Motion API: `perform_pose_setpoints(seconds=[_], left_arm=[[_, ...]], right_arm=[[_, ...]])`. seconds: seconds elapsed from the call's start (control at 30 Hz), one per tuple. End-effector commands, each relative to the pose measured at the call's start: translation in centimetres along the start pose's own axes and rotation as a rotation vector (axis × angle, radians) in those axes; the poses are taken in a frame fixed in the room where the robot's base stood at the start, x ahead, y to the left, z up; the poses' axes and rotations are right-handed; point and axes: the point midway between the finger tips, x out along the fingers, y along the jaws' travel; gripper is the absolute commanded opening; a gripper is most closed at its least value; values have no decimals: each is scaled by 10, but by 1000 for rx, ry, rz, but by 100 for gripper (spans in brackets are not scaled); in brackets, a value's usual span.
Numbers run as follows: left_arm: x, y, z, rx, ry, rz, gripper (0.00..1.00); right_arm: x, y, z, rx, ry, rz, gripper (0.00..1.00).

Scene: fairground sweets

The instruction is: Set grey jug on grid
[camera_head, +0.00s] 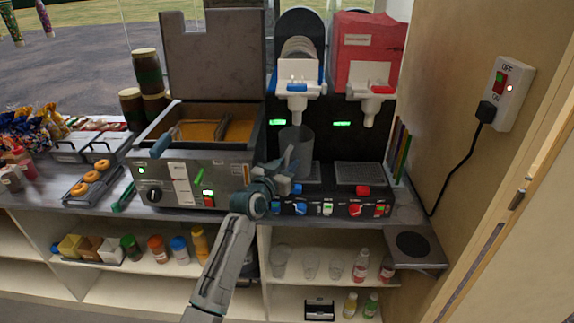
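The grey jug (304,146) stands upright below the white tap of the left dispenser (297,88), at or just above the left grid. Its base and part of its near side are hidden behind my gripper. My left gripper (291,181) is at the jug's lower near left side, by what looks like its handle. Whether the fingers are shut on it is too small to tell. The right grid (359,173) is bare, below the red-handled tap. The left grid (310,174) is mostly covered by the jug and gripper. My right gripper is not in view.
A fryer (188,185) with an open lid stands left of the dispensers. A red dispenser (368,55) stands to the right. Colored sticks (398,152) are beside the right grid. The wall with a switch (508,92) bounds the right. Donuts (90,176) lie at left.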

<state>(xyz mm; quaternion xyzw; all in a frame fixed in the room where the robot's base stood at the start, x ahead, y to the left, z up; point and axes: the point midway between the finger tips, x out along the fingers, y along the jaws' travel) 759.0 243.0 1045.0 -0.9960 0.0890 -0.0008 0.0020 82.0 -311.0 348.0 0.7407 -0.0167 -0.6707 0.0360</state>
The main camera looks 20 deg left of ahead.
Motion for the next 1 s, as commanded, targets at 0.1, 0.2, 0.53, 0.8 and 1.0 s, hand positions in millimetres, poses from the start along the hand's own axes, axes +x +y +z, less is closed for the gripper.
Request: perform_pose_setpoints(seconds=[0.1, 0.2, 0.53, 0.8, 1.0], left_arm=[[0, 0, 0, 0, 0, 0, 39], [0, 0, 0, 0, 0, 0, 39], [-17, 0, 2, 2, 0, 0, 39], [-70, 0, 4, 3, -1, 0, 39], [-99, 0, 2, 2, 0, 0, 39]], right_arm=[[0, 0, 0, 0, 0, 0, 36], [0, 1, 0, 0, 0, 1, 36], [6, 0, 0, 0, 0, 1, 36], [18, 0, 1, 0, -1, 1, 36], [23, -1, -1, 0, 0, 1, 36]])
